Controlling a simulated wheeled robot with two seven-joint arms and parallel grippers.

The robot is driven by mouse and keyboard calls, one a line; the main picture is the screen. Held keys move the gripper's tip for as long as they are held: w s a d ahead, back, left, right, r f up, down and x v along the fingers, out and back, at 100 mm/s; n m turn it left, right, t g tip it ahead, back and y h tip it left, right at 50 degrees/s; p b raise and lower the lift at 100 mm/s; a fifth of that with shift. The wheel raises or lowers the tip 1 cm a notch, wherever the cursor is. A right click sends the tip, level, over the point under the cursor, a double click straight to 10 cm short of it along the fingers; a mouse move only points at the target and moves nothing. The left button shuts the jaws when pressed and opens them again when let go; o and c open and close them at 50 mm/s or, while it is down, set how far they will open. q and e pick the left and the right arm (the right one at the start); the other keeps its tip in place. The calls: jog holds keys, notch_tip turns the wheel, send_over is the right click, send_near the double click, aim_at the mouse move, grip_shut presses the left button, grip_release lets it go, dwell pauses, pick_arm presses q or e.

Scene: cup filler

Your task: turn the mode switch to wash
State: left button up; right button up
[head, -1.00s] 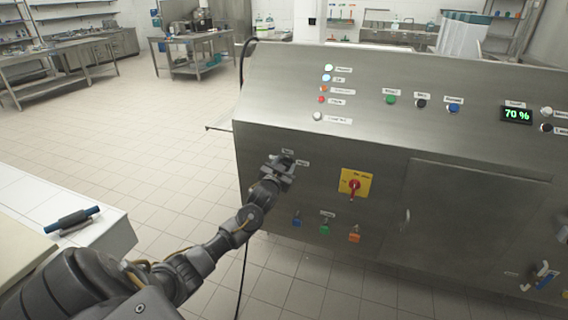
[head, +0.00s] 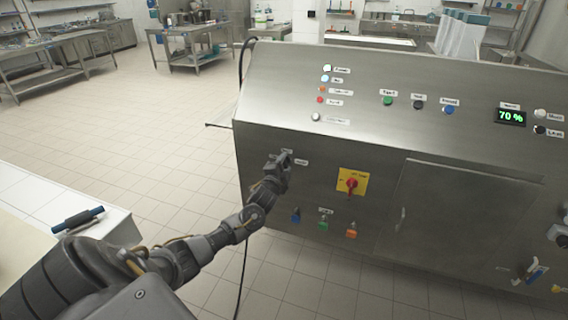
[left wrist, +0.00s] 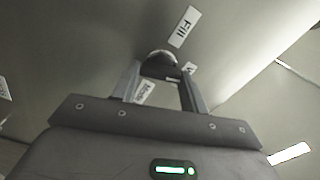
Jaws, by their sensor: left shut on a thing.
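The mode switch (left wrist: 161,57) is a small round knob on the machine's front panel. In the left wrist view it sits between my left gripper's fingertips (left wrist: 160,72), which are shut on it. A "Fill" label (left wrist: 183,27) is beside the knob, and a "Mode" label (left wrist: 144,92) is partly behind a finger. Another label next to the right finger is mostly hidden, so I cannot read it. In the head view my left gripper (head: 281,166) is at the panel's left part and hides most of the switch. Which position the switch points to cannot be told.
A red rotary switch on a yellow plate (head: 352,183) is right of my gripper. The sloped panel above has lamps, buttons and a 70 % display (head: 510,116). A black cable (head: 243,270) hangs by the machine's left side.

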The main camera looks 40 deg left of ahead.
pick_arm(q)
jog(key=shift+f+m+p, duration=0.1)
jog(key=shift+m+p, duration=0.35)
jog(key=shift+m, duration=1.15)
jog(key=o, duration=1)
jog(key=v, duration=1)
jog(key=shift+s+d+b, duration=0.15)
jog(key=shift+s+b, duration=0.2)
jog(key=shift+b, duration=0.05)
